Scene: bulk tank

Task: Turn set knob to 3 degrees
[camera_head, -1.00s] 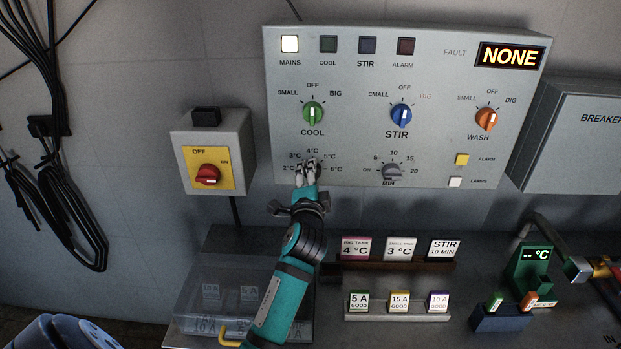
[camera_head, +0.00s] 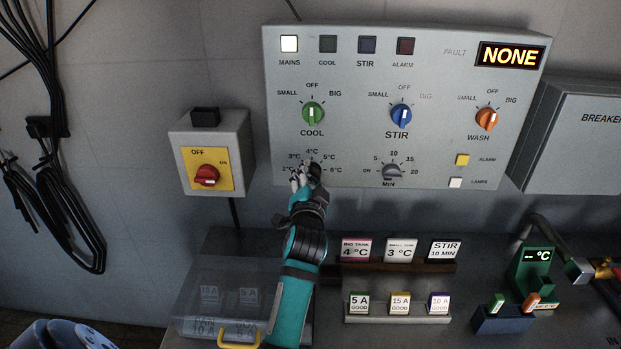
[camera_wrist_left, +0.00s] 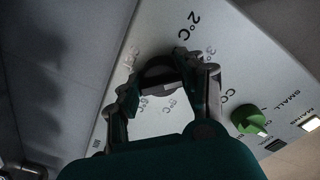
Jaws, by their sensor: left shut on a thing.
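The set knob, a dark round knob (camera_wrist_left: 158,68), sits on the grey control panel (camera_head: 450,150) inside a scale from 2°C to 6°C. My left gripper (camera_head: 305,174) is shut on it and hides most of it in the head view. In the left wrist view my left gripper (camera_wrist_left: 160,82) has a finger on either side of the knob. I cannot tell which mark the knob points to. My right gripper is not in view.
The green COOL knob (camera_head: 312,115) is just above. The grey MIN knob (camera_head: 391,172) is to the right. A red switch (camera_head: 206,175) is on the left. Below are label cards (camera_head: 400,250), a clear box (camera_head: 215,310) and a green thermometer unit (camera_head: 535,265).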

